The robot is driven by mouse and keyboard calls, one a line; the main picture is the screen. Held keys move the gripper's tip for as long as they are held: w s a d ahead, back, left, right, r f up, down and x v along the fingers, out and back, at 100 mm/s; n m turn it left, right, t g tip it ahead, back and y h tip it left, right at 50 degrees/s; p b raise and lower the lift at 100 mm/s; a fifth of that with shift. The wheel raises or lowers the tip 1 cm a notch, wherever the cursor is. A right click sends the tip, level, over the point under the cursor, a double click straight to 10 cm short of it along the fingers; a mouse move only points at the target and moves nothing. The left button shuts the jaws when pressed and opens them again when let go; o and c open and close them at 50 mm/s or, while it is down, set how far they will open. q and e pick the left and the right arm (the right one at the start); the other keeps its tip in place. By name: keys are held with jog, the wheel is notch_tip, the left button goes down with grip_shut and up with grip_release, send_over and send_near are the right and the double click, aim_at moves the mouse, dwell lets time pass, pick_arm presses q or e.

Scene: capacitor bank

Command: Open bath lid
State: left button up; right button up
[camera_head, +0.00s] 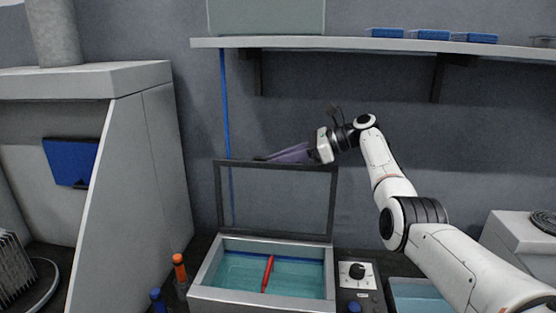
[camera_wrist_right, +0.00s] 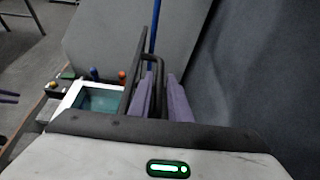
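The bath (camera_head: 210,292) is a pale box with teal liquid and a red stick-like item inside, at the lower centre of the head view. Its dark-framed lid (camera_head: 275,200) stands upright along the back edge, so the bath is open. It also shows edge-on in the right wrist view (camera_wrist_right: 132,75), with a black looped handle (camera_wrist_right: 152,56). My right gripper (camera_head: 285,153) is at the lid's top edge. Its purple fingers (camera_wrist_right: 161,97) are apart, with a bar of the handle between them; firm contact is not visible. My left gripper is not in view.
A control box with a black knob (camera_head: 357,271) stands right of the bath. Orange-capped (camera_head: 179,262) and blue-capped (camera_head: 157,297) bottles stand left. A grey cabinet (camera_head: 140,170) fills the left side. A shelf (camera_head: 390,45) with blue trays runs above my right arm.

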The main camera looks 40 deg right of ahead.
jog(key=shift+f, duration=0.25)
jog(key=b+v, duration=0.1)
jog(key=v, duration=0.9)
jog(key=shift+d+r, duration=0.15)
jog(key=shift+r, duration=0.15)
jog(key=shift+s, duration=0.1)
